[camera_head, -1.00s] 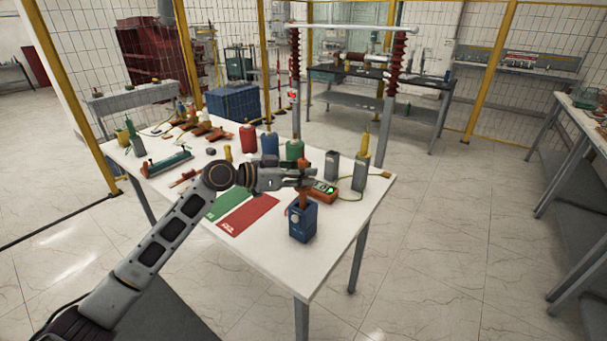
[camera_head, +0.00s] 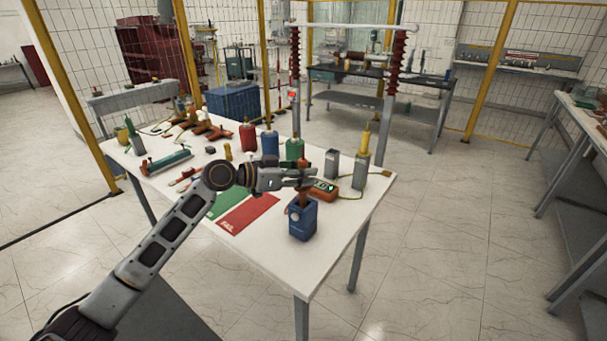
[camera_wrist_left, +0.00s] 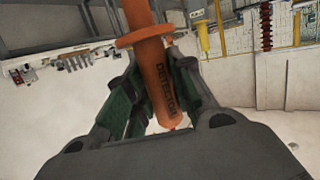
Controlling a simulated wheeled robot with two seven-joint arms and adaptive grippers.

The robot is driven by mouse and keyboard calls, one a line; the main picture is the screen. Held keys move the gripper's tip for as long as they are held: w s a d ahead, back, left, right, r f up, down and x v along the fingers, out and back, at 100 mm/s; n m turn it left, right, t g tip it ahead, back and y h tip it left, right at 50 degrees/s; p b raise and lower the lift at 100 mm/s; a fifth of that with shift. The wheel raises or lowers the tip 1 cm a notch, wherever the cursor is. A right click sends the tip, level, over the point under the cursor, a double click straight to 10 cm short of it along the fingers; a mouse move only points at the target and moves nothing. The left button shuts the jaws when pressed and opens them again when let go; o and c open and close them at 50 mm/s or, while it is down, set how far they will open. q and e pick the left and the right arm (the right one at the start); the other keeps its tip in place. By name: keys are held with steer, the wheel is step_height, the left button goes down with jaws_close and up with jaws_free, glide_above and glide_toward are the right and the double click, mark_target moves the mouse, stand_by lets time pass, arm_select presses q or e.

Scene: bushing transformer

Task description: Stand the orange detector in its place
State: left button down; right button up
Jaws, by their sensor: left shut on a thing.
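My left gripper (camera_head: 304,181) is shut on the orange detector (camera_head: 304,197), above a blue box-shaped holder (camera_head: 302,224) near the table's front right. The detector is roughly upright, and its lower end meets the top of the holder. I cannot tell how far it is inside, if at all. The left wrist view shows the detector (camera_wrist_left: 155,70) between the gripper fingers (camera_wrist_left: 150,95), with its orange collar and dark lettering. My right gripper is out of view.
Right behind the gripper are an orange meter (camera_head: 324,189), an open grey holder (camera_head: 332,163) and a grey holder with a yellow rod (camera_head: 362,157). Red, blue and green bottles (camera_head: 294,148) stand farther back. A red mat (camera_head: 247,214) lies left of the blue holder.

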arm_select(q)
steer(key=c, duration=1.3)
jaws_free()
steer(key=shift+o, duration=0.7)
steer(key=shift+s+a, duration=0.1)
steer(key=shift+a, duration=0.05)
steer(key=shift+s+a, duration=0.15)
steer(key=shift+a, duration=0.35)
steer(key=v, duration=1)
steer(key=shift+s+a+r, duration=0.15)
steer(key=shift+a+r, duration=0.1)
steer(key=shift+a, duration=0.05)
arm_select(e)
steer(key=shift+s, duration=0.25)
